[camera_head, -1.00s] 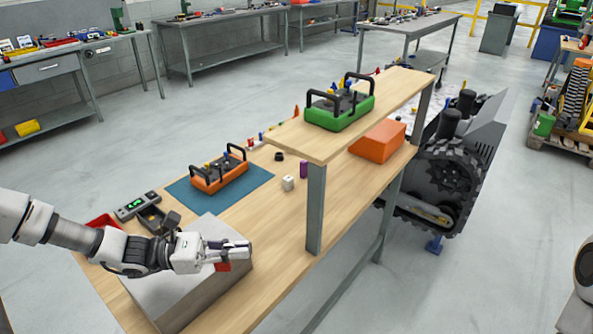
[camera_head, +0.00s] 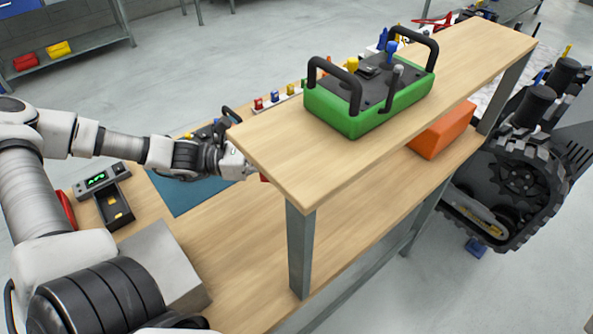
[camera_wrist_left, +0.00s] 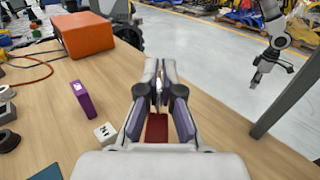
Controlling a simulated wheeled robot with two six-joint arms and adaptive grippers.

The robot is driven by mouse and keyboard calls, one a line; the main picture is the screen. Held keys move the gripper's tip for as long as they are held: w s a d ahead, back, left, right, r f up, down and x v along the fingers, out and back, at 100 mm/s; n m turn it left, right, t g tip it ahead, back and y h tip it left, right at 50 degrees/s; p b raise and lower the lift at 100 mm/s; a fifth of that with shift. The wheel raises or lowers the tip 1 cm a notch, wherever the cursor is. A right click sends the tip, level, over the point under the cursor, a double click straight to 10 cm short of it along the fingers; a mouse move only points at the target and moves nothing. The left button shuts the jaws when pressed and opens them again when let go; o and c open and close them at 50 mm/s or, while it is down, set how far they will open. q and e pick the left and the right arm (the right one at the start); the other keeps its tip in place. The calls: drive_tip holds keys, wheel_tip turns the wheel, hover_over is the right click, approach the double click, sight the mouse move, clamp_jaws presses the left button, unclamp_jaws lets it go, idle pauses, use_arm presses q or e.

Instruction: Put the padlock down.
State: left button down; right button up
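The red padlock (camera_wrist_left: 157,128) is between the fingers of my left gripper (camera_wrist_left: 160,88) in the left wrist view. A light metal part, seemingly its shackle, shows between the fingertips, and the fingers are closed on it. The padlock is held above the wooden bench (camera_wrist_left: 90,85); the exact gap is unclear. In the head view only a sliver of the red padlock (camera_head: 264,178) shows, and the shelf edge hides the fingertips. My right gripper (camera_wrist_left: 262,76) hangs beyond the bench at the upper right of the wrist view, too small to read its opening.
A raised shelf (camera_head: 300,165) with a green control box (camera_head: 350,115) stands close to my left gripper. A purple box (camera_wrist_left: 83,100), a white cube (camera_wrist_left: 106,132) and an orange box (camera_wrist_left: 85,35) stand on the bench. A grey box (camera_head: 165,260) stands at the near end.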

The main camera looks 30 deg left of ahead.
use_arm(q)
drive_tip(key=f+b, duration=0.2)
drive_tip(key=f, duration=0.1)
drive_tip(key=f+b, duration=0.2)
drive_tip(key=f, duration=0.1)
drive_tip(key=f+b, duration=0.3)
drive_tip(key=shift+s+f, duration=0.25)
drive_tip(key=c, duration=1.3)
unclamp_jaws()
use_arm(e)
wheel_tip(320, 180, down, 8)
drive_tip(key=shift+s, duration=0.2)
